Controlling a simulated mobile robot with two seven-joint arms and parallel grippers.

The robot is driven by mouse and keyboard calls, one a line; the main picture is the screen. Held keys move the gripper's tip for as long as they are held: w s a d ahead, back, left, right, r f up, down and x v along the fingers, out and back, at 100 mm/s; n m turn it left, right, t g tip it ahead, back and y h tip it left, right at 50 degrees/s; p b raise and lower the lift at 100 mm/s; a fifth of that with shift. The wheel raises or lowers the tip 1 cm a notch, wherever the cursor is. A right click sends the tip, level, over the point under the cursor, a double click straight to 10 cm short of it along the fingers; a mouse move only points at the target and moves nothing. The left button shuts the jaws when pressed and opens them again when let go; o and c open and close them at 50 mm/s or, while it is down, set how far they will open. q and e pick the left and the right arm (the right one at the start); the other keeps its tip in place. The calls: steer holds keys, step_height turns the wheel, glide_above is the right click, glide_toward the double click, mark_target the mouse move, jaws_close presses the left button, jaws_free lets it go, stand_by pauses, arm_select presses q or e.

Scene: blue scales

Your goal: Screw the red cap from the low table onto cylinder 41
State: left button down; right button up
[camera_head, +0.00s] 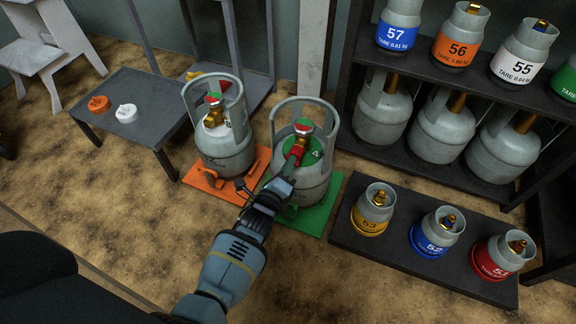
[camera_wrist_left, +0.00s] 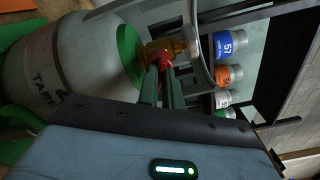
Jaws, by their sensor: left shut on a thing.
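My left gripper (camera_head: 293,157) is shut on the red cap (camera_head: 297,150). The cap is at the side outlet of the brass valve (camera_head: 303,130) on the grey cylinder (camera_head: 314,184) with the green collar, upright on a green mat. In the left wrist view the red cap (camera_wrist_left: 165,61) sits between the fingertips of the left gripper (camera_wrist_left: 161,74), against the brass valve (camera_wrist_left: 180,47). I cannot tell how far it is threaded. The cylinder's number is not readable. The low table (camera_head: 133,88) is at the left. My right gripper is not in view.
An orange cap (camera_head: 98,104) and a white cap (camera_head: 126,113) lie on the low table. Another grey cylinder (camera_head: 225,149) stands on an orange mat close by. Shelves with cylinders and a low dark platform (camera_head: 390,256) with small cylinders are at the right.

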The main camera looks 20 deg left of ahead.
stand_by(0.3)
arm_select(q)
steer(key=m, duration=0.5)
steer(key=shift+m, duration=0.3)
steer(key=shift+m, duration=1)
steer(key=c, duration=1.5)
jaws_free()
steer(key=shift+o, duration=0.2)
